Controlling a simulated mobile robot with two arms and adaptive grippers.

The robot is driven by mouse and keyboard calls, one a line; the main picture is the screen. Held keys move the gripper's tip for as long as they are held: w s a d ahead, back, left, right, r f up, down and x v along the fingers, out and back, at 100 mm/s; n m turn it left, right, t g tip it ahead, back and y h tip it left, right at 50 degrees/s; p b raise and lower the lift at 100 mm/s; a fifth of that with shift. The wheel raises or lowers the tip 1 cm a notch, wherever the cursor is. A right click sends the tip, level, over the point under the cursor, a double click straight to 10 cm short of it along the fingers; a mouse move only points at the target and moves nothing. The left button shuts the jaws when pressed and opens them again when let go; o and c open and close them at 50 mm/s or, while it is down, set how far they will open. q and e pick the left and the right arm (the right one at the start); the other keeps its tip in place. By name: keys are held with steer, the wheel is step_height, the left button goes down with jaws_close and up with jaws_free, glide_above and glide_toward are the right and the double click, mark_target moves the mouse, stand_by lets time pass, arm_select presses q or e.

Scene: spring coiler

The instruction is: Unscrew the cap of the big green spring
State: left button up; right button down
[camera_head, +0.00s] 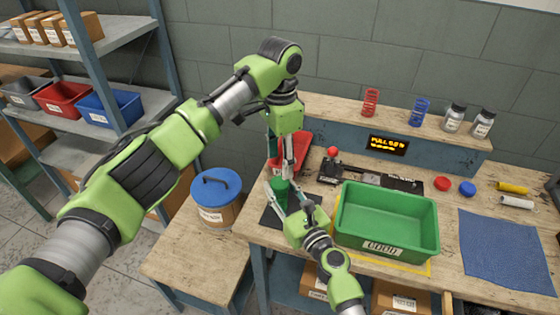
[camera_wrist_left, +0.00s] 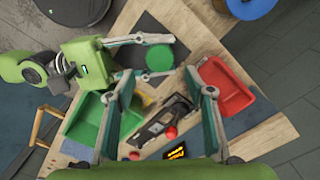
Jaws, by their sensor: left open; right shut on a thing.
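The big green spring stands upright on a dark mat (camera_head: 269,218) at the table's left end. In the head view it shows as a green shape (camera_head: 281,193), its coils hard to make out. Its round green cap (camera_wrist_left: 160,59) shows from above in the left wrist view. My right gripper (camera_head: 284,197) reaches in from the front and is shut on the spring, one finger on each side. My left gripper (camera_head: 283,170) points down from above, open. Its fingers (camera_wrist_left: 160,75) are spread wide, apart from the cap, which lies between and beyond their tips in the left wrist view.
A red bin (camera_head: 294,146) stands close behind the spring. A black fixture with a red knob (camera_head: 333,151) and a green bin (camera_head: 387,217) are to the right. A blue-lidded drum (camera_head: 216,187) stands left. Red (camera_head: 370,102) and blue springs (camera_head: 419,112) stand on the back shelf.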

mark_target(280, 182)
arm_select(q)
steer(key=shift+f, duration=3.95)
steer(key=c, duration=1.2)
steer(key=shift+o, duration=0.2)
steer(key=shift+n, duration=1.8)
steer(key=o, duration=1.2)
